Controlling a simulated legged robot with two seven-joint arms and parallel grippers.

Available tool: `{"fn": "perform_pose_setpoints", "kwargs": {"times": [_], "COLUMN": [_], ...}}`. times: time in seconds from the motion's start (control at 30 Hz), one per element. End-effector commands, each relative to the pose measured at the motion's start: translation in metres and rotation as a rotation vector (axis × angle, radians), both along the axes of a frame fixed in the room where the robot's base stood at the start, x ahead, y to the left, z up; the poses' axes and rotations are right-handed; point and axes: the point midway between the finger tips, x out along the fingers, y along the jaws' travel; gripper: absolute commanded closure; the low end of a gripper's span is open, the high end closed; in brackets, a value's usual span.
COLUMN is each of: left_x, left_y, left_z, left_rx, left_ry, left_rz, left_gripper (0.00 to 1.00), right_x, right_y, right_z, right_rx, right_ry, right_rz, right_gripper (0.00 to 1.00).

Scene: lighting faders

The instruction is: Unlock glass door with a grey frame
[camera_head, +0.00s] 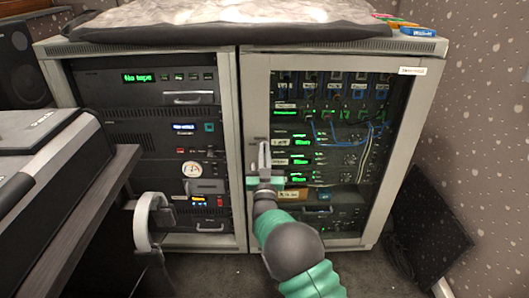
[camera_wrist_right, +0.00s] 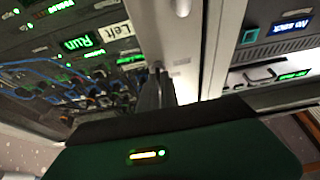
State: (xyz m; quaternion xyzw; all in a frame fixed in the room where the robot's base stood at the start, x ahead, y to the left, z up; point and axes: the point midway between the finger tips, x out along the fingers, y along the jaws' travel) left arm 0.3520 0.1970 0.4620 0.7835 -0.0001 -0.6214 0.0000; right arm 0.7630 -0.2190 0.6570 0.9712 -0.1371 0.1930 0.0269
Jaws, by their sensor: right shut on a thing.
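The glass door with a grey frame (camera_head: 257,100) closes the right half of the rack cabinet in the head view. Its left frame strip carries a small upright light-coloured lock handle (camera_head: 265,151). My right gripper (camera_head: 264,168) is at this strip, shut on the lock handle. In the right wrist view the dark fingers (camera_wrist_right: 158,88) reach to the pale frame (camera_wrist_right: 190,60), and the grip itself is mostly hidden. The door looks flush with the cabinet. My left gripper is not in view.
Rack gear with lit displays (camera_head: 150,77) fills the left bay. A dark desk (camera_head: 85,215) with a device and a curved grey thing (camera_head: 150,215) stand at the left front. A dark flat panel (camera_head: 430,225) leans at the right. The floor before the cabinet is open.

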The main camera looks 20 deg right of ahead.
Motion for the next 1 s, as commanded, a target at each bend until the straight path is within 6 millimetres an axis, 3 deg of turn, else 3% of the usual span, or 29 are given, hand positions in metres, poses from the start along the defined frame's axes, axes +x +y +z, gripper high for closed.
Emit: {"fn": "perform_pose_setpoints", "kwargs": {"times": [0.37, 1.0], "left_x": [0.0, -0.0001], "left_y": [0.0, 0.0], "left_z": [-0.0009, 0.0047], "left_rx": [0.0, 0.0], "left_ry": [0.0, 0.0], "left_rz": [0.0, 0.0], "left_gripper": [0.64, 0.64], "right_x": [0.0001, 0.0], "right_y": [0.0007, -0.0004], "right_z": [-0.0008, 0.0], "right_rx": [0.103, 0.651], "right_ry": [-0.03, -0.186], "right_rz": [0.001, -0.001], "right_gripper": [1.0, 1.0]}}
